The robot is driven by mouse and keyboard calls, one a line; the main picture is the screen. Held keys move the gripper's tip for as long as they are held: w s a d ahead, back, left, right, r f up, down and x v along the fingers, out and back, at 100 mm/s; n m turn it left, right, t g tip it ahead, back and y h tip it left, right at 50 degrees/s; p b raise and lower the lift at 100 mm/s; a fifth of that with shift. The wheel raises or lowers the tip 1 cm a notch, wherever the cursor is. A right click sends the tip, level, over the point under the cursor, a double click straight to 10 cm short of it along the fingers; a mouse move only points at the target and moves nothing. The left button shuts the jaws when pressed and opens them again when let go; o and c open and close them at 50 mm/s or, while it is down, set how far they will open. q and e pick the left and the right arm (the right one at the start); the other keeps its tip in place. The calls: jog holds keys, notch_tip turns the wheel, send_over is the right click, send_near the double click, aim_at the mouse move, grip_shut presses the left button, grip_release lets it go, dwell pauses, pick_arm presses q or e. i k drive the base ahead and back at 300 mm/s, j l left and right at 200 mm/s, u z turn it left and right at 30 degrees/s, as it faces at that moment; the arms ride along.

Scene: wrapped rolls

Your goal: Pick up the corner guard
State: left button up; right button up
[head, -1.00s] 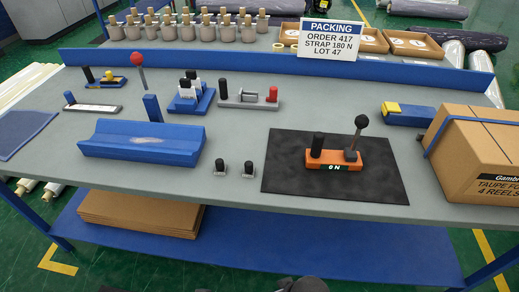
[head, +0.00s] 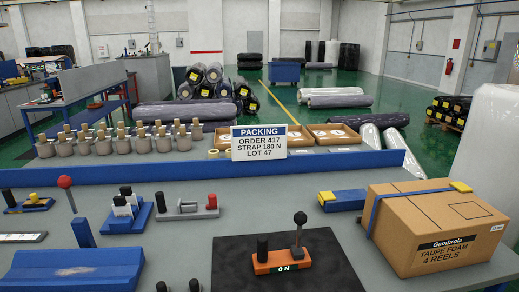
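A small yellow piece (head: 326,198), which looks like a corner guard, sits at the left end of a blue block (head: 347,200) on the grey bench, left of the carton. Another yellow piece (head: 461,187) sits on the top right edge of the cardboard carton (head: 440,232), at the end of the blue strap (head: 410,191). The carton is closed and labelled taupe foam, 4 reels. Neither of my grippers is in view.
A blue trough (head: 75,270), a blue post (head: 82,233) and small fixtures stand to the left. A packing sign (head: 259,143) stands by the blue rail (head: 200,173). Bare bench (head: 265,206) lies between.

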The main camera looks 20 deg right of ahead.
aim_at(323, 196)
jog(key=z, duration=1.1)
